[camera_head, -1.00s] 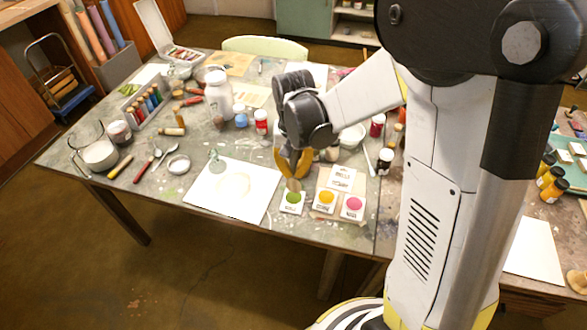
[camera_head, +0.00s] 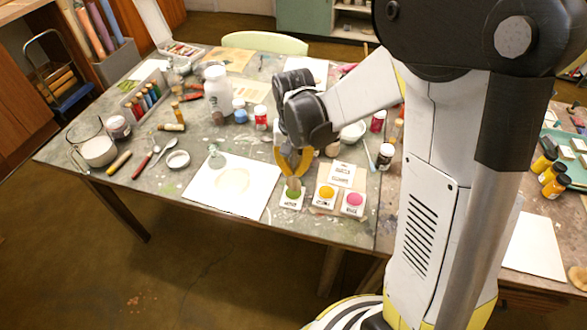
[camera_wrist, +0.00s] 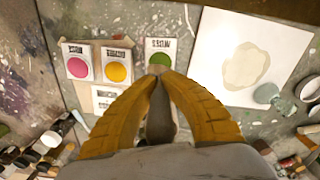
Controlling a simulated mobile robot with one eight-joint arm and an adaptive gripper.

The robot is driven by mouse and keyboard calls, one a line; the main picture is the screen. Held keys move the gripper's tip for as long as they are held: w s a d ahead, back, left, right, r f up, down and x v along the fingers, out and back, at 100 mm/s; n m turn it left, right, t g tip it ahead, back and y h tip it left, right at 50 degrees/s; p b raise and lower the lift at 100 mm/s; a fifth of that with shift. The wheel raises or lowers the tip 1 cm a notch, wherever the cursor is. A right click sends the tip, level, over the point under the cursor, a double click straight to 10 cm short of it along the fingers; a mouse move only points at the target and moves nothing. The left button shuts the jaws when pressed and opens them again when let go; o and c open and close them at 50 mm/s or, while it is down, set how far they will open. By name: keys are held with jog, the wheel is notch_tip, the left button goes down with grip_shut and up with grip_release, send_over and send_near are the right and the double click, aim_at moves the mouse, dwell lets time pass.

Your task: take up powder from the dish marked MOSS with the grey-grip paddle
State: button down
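My gripper (camera_head: 293,173) points down over the table's front edge area. In the wrist view its two yellow fingers (camera_wrist: 160,75) close around a grey-brown piece, which I take as the grey-grip paddle (camera_wrist: 159,118). The paddle (camera_head: 293,184) shows below the fingertips in the head view, with its lower end at the dish of green powder (camera_head: 291,194). In the wrist view this green dish (camera_wrist: 159,47) lies just past the fingertips; its label is upside down and seems to read MOSS. I cannot tell whether the paddle touches the powder.
A yellow dish (camera_head: 326,194) and a pink dish (camera_head: 353,202) stand right of the green one, with a label card (camera_head: 341,174) behind. A white sheet (camera_head: 205,187) with a pale patch lies left, with a small glass object (camera_head: 216,161) on it. Jars stand behind.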

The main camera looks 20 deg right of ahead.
aim_at(294, 165)
jog(key=shift+f+b, duration=0.4)
jog(key=shift+f, duration=0.1)
dwell(1.2)
notch_tip(294, 165, up, 7)
jog(key=p, duration=0.5)
jog(key=shift+r, duration=0.1)
dwell(0.8)
